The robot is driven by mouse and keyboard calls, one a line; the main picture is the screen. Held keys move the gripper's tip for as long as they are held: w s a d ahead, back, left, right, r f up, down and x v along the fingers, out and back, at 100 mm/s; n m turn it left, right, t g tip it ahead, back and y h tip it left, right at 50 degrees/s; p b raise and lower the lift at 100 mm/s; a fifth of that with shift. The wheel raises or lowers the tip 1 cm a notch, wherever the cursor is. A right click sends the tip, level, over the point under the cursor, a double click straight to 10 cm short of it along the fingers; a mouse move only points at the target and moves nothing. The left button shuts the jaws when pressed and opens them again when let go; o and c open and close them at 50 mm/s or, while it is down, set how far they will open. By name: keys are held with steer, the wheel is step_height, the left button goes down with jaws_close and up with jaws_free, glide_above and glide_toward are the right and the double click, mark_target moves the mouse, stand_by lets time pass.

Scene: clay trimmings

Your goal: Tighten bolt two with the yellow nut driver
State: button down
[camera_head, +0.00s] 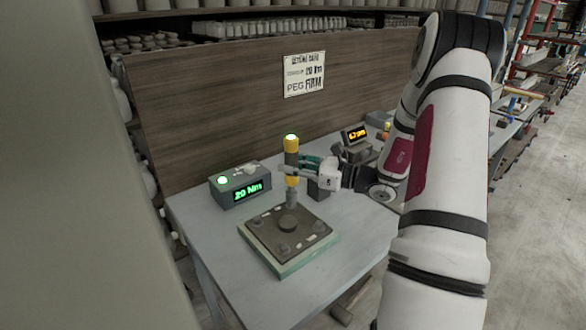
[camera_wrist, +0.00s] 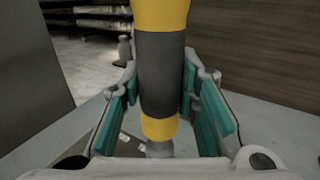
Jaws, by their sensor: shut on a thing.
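The yellow nut driver (camera_head: 291,146) stands upright with a dark grip band and a green-lit top. My gripper (camera_head: 300,166) is shut on its dark band (camera_wrist: 160,75), teal pads on either side in the wrist view. Its grey lower end is over the far corner of the dark square plate (camera_head: 268,226), which has a raised round centre (camera_head: 288,222) and bolts near its corners. One bolt (camera_head: 256,221) shows at the left, one (camera_head: 284,249) at the near side. The driver hides the far corner; I cannot tell whether it is seated on a bolt. No bolt numbers are readable.
A grey box (camera_head: 240,187) on the table reads 20 Nm in green, with a green light. A device (camera_head: 355,140) with an orange display stands behind my gripper. The table's front is clear.

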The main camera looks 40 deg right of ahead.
mark_target(291, 151)
steer(key=shift+r+p, duration=1)
steer(key=shift+r, duration=1)
